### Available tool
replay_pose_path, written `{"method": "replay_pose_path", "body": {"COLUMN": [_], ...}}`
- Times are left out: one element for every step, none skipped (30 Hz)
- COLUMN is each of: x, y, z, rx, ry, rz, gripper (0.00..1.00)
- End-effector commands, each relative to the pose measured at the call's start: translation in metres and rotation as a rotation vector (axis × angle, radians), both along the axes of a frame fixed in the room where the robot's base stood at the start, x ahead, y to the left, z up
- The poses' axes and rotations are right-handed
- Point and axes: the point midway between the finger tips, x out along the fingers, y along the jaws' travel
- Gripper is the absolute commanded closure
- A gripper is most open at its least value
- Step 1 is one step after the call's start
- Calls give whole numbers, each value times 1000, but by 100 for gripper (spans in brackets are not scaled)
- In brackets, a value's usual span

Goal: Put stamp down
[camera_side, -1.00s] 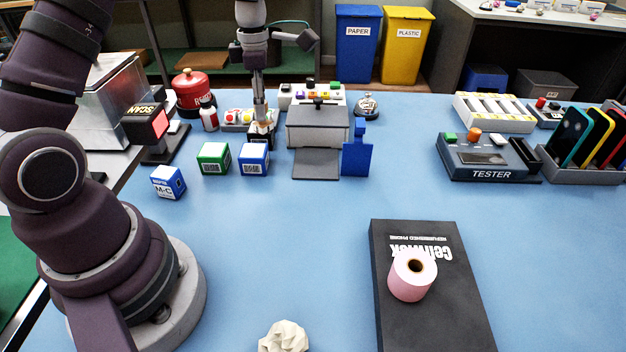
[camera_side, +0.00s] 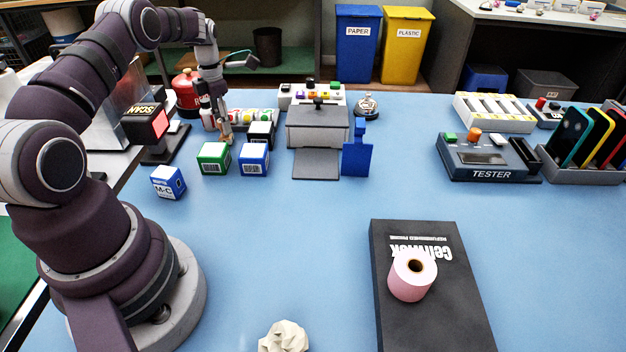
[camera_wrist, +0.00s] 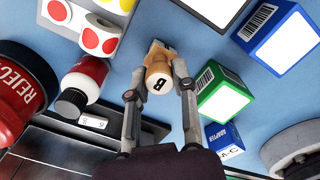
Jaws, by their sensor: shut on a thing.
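My gripper (camera_side: 222,122) is shut on a wooden stamp (camera_wrist: 158,65) marked "B". In the wrist view the stamp's round tan handle sits between the two fingers (camera_wrist: 157,82), its lettered top facing the camera. In the side view the stamp (camera_side: 226,137) is small, roughly upright and low over the blue table, behind the green box and left of the black box. I cannot tell whether its base touches the table.
The green box (camera_side: 213,158), black box (camera_side: 261,133) and blue box (camera_side: 254,159) stand close by. A sticker tray (camera_wrist: 85,22), red bottle (camera_wrist: 83,80) and red "REJECT" container (camera_wrist: 22,80) crowd the other side.

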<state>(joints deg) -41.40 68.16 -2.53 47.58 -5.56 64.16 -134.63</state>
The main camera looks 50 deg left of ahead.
Motion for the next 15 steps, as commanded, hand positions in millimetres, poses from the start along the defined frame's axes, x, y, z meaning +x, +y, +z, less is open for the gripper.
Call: {"method": "replay_pose_path", "body": {"x": [0,0,0,0,0,0,0,0,0,0,0,0,0,0,0], "y": [0,0,0,0,0,0,0,0,0,0,0,0,0,0,0], "z": [0,0,0,0,0,0,-1,-2,-3,-2,-2,-2,-2,-2,-2], "rx": [0,0,0,1,1,0,0,0,-1,0,0,0,0,0,0], "ry": [0,0,0,-1,-1,-1,0,0,0,-1,-1,-1,-1,-1,-1], "rz": [0,0,0,0,-1,-1,-1,-1,-1,-1,-1,-1,-1,-1,-1], "gripper": [100,100,100,100,100,100,100,100,100,71,67,62,58,54,49]}}
